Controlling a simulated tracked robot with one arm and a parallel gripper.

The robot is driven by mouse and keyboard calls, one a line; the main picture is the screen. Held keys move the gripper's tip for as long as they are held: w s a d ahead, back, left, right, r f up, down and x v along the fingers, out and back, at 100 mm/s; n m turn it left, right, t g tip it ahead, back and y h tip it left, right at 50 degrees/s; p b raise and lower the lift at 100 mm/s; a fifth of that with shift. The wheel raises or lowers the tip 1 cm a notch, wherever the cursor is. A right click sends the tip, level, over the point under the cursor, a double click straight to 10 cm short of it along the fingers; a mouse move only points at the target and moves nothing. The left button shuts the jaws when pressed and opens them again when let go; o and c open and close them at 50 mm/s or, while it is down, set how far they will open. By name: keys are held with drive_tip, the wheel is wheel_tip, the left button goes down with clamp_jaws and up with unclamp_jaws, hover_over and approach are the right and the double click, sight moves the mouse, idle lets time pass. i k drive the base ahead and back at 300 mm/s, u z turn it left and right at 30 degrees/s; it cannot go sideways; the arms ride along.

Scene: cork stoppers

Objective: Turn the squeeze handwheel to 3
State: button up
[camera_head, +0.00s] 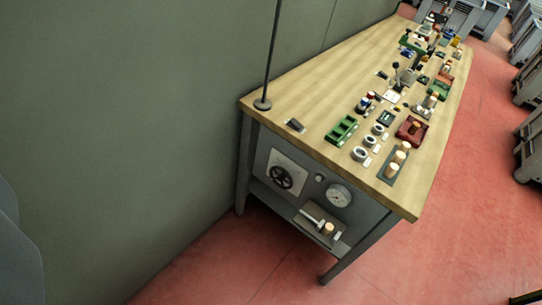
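A dark handwheel (281,177) sits on a pale square plate (299,165) on the near end of the wooden workbench (310,85), below its top. Its markings are too small to read, so I cannot tell its setting. A round white gauge (338,195) is mounted to its right, and its reading is not legible. My gripper's fingers do not show in this view. The wheel appears some distance away, with nothing touching it.
A low shelf (322,224) under the gauge holds a cork-coloured piece. The bench top carries a green tray (341,130), a dark red block (410,129) and several corks. A grey wall (120,120) runs along the left. Red floor (230,262) is open in front.

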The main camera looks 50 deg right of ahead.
sight(281, 177)
drive_tip(key=z, duration=0.35)
drive_tip(key=i, duration=0.85)
drive_tip(key=z, duration=0.55)
